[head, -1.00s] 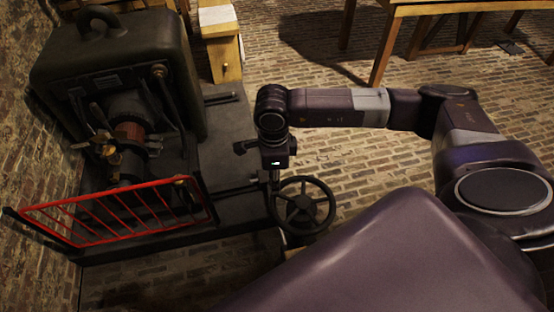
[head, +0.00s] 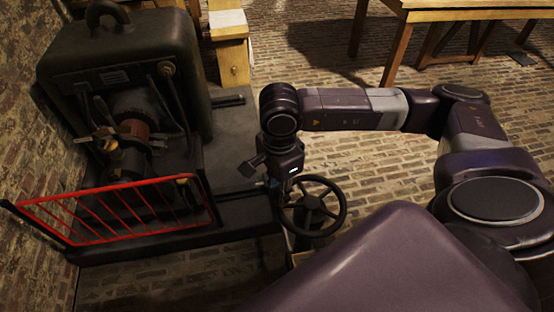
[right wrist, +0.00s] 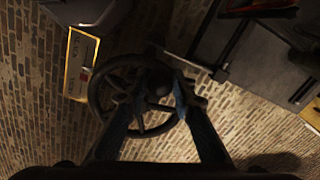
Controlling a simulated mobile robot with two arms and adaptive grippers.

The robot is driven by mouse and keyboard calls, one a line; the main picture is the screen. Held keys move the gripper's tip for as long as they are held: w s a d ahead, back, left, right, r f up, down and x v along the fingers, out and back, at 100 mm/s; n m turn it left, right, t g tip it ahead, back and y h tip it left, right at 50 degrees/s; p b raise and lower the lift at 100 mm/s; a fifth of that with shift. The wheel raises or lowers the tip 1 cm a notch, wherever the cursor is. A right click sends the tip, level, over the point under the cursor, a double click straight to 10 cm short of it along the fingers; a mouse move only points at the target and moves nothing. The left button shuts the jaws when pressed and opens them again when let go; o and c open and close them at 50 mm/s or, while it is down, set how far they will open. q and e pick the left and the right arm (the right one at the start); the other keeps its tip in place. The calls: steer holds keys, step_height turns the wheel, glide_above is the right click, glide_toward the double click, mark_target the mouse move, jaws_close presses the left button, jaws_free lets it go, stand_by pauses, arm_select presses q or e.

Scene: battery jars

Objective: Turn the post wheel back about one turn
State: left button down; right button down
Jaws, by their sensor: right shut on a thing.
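The post wheel (head: 312,204) is a dark spoked handwheel beside the machine's dark base. My right gripper (head: 276,188) reaches down at the wheel's left side in the head view. The exact contact is dark and partly hidden. My left gripper is not in view.
A dark machine (head: 125,75) with a fan-like front stands at the left, behind a red guard rail (head: 120,212). A wooden table (head: 470,8) stands at the back right. A yellow-edged box (right wrist: 80,65) lies beside the wheel.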

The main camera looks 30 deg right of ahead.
steer(key=shift+s+a, duration=0.1)
steer(key=shift+s, duration=0.1)
steer(key=c, duration=1.6)
jaws_free()
step_height(320, 180, up, 12)
